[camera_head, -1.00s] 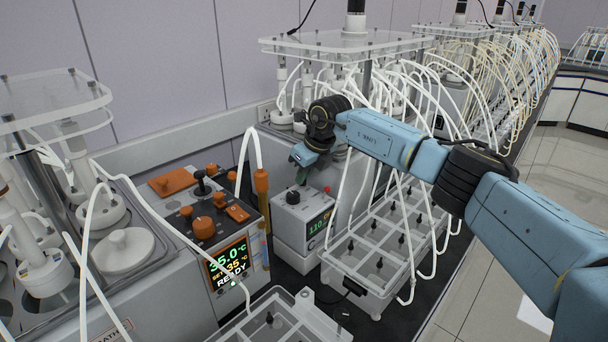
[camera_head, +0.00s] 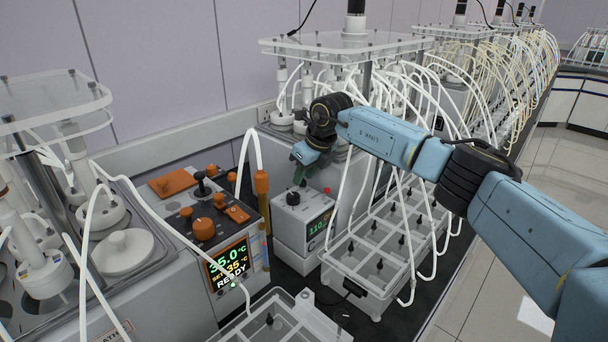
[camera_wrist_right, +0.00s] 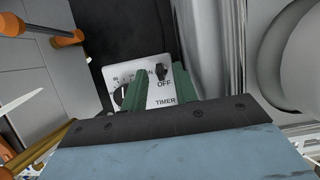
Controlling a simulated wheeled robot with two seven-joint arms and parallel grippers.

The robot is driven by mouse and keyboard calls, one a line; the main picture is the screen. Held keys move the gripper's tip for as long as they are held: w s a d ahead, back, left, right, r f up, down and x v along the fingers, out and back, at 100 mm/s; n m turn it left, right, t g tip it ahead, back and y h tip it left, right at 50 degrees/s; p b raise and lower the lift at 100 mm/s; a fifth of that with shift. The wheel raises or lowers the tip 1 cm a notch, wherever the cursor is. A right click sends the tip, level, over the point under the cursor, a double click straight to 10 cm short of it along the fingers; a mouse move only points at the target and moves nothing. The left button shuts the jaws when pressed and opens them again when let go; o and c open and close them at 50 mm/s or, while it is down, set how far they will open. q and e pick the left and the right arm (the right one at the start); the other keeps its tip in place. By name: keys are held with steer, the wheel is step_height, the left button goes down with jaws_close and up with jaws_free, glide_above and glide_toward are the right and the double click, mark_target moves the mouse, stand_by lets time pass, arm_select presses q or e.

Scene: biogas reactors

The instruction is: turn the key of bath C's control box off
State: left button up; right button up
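The control box (camera_head: 289,222) is a small white box with a lit green display on its front, beside the larger bath unit. Its top carries a black knob (camera_head: 293,198) and a red button (camera_head: 327,189). In the right wrist view the box's top panel (camera_wrist_right: 163,98) shows the dial, the words OFF and TIMER, and a small dark key (camera_wrist_right: 161,72). My right gripper (camera_head: 299,176) is just above the box, fingers pointing down. In the wrist view its green fingers (camera_wrist_right: 163,80) are apart, with the key showing between their tips. Contact with the key cannot be told.
A bath unit with orange knobs (camera_head: 203,228) and a 35.0 °C display stands to the left. A clear rack (camera_head: 352,282) with white tubes stands to the right. Tubes hang close to my right arm. A clear plate (camera_head: 345,44) is above and behind.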

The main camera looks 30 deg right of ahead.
steer(key=v, duration=1.2)
steer(key=shift+r, duration=0.35)
